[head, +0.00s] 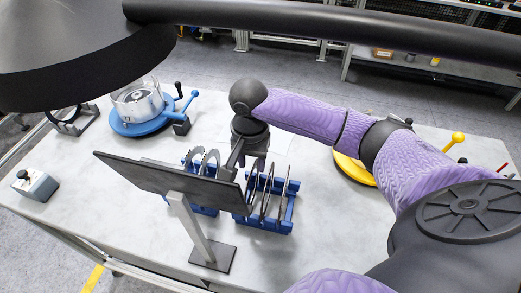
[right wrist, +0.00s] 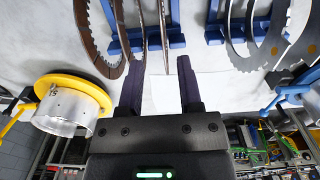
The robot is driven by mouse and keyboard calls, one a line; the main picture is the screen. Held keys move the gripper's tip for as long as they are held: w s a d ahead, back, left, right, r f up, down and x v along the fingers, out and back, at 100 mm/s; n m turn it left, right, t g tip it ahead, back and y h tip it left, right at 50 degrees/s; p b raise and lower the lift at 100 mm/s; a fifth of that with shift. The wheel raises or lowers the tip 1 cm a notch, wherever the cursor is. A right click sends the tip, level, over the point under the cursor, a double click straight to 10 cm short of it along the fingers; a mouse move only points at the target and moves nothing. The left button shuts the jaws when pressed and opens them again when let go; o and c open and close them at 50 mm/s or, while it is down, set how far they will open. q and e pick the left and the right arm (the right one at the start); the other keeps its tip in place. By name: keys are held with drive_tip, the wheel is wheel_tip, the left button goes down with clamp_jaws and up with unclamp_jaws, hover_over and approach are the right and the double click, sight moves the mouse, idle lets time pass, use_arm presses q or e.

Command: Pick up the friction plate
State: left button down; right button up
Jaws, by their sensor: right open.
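Ring-shaped plates stand upright in a blue rack (head: 279,226) in the middle of the table; thin plates (head: 283,189) show there in the head view. In the right wrist view the rack (right wrist: 178,41) is at the top. A brown toothed friction plate (right wrist: 84,32) stands at its left, with thinner plates seen nearly edge-on beside it. My right gripper (right wrist: 160,80) is open, its fingers pointing toward the rack, with one plate's lower edge appearing between the fingertips; I cannot tell its depth. In the head view the right gripper (head: 240,158) is partly hidden behind a screen. My left gripper is out of view.
A second blue rack (head: 188,163) with grey toothed plates (right wrist: 238,40) stands beside the first. A dark screen (head: 165,182) on a stand blocks part of the view. A blue fixture (head: 140,126) holds a metal drum; a yellow fixture (head: 349,168) is at the right.

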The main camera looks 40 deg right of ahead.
drive_tip(key=f, duration=0.2)
drive_tip(key=f+b, duration=0.1)
drive_tip(key=f, duration=0.1)
drive_tip(key=f+b, duration=0.1)
drive_tip(key=f, duration=0.2)
drive_tip(key=shift+w+f, duration=0.1)
drive_tip(key=shift+w, duration=0.15)
clamp_jaws()
idle(0.9)
